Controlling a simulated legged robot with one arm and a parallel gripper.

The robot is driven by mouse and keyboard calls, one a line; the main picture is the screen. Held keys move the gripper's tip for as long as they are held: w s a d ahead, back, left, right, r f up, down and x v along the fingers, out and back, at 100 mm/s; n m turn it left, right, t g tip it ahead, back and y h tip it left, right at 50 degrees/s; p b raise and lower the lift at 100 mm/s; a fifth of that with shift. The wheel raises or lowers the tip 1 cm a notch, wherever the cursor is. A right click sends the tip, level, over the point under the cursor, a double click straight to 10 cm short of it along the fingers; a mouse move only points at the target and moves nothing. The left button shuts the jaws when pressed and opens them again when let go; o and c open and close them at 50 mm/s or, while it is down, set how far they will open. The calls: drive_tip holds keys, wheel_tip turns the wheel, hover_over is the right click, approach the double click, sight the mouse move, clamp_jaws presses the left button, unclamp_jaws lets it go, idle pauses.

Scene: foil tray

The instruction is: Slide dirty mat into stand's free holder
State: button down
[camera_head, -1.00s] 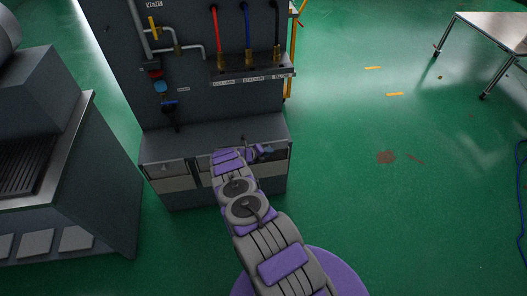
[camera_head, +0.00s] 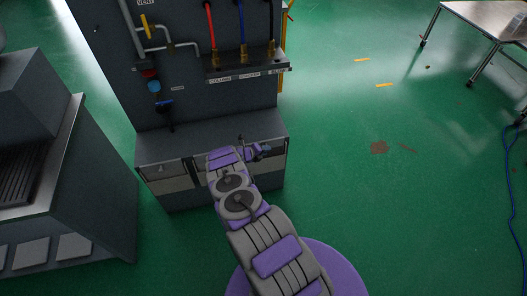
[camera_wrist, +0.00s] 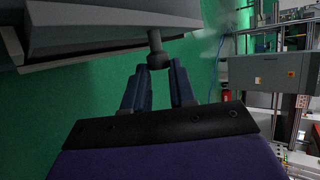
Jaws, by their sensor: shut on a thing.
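The stand (camera_head: 210,135) is a dark grey console with pipes on its upright back and pale panels (camera_head: 172,178) along its front. My gripper (camera_head: 262,150) is at the stand's right front, small and partly hidden behind my arm. In the wrist view, my gripper (camera_wrist: 158,62) is shut on a dark knob (camera_wrist: 156,42) on a short post under a grey body (camera_wrist: 110,22). I cannot tell from these frames whether that body is the mat or part of the stand. No dirty mat or free holder can be made out clearly.
A grey machine (camera_head: 80,190) with a grille and flat plates stands at the left. A metal table (camera_head: 475,20) is at the upper right, with a blue cable (camera_head: 510,190) below it. The green floor right of the stand is open, with a brown stain (camera_head: 379,147).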

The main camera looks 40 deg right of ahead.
drive_tip(key=shift+d, duration=0.1)
drive_tip(key=c, duration=0.8)
unclamp_jaws()
drive_tip(key=shift+c, duration=0.2)
drive_tip(key=p+v, duration=0.4)
drive_tip(key=v, duration=1.3)
drive_tip(key=shift+a+p, duration=0.35)
